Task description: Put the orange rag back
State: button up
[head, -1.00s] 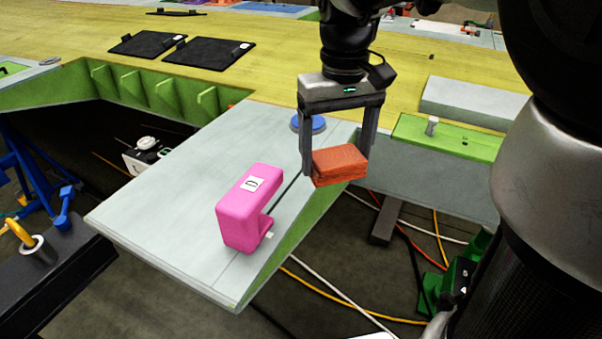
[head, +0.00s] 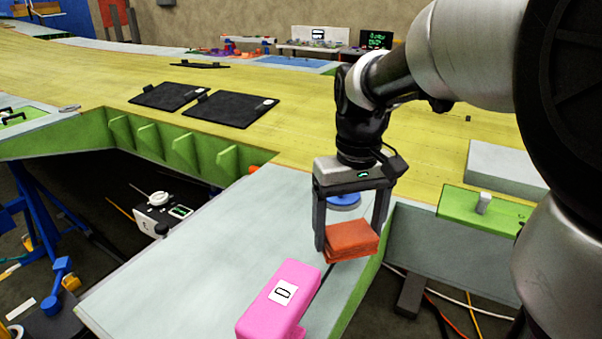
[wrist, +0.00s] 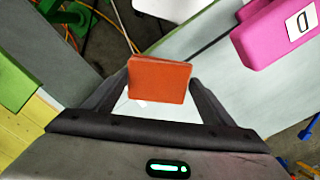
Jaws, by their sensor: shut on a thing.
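The orange rag (head: 350,240) is a folded, flat block held between the fingers of my gripper (head: 350,235). In the wrist view the rag (wrist: 160,82) sits between the two dark fingertips of my gripper (wrist: 160,88). My gripper is shut on it and holds it over the pale grey wing panel (head: 215,250), near that panel's right edge. The gap between rag and panel is hard to judge. Part of the rag's sides is hidden by the fingers.
A pink clamp-like block (head: 280,300) with a label stands on the panel, left of and nearer than the rag. A blue disc (head: 344,200) lies behind my gripper. Black pads (head: 223,109) lie on the yellow wing skin (head: 300,100). Beyond the panel's right edge are floor and cables.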

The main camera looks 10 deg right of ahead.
aim_at(347, 246)
jog(key=shift+f, duration=1.95)
jog(key=shift+f+b, duration=0.15)
jog(key=shift+b, duration=0.2)
jog(key=o, duration=1)
notch_tip(347, 246, up, 12)
jog(key=shift+r+p, duration=0.15)
jog(key=shift+p, duration=0.85)
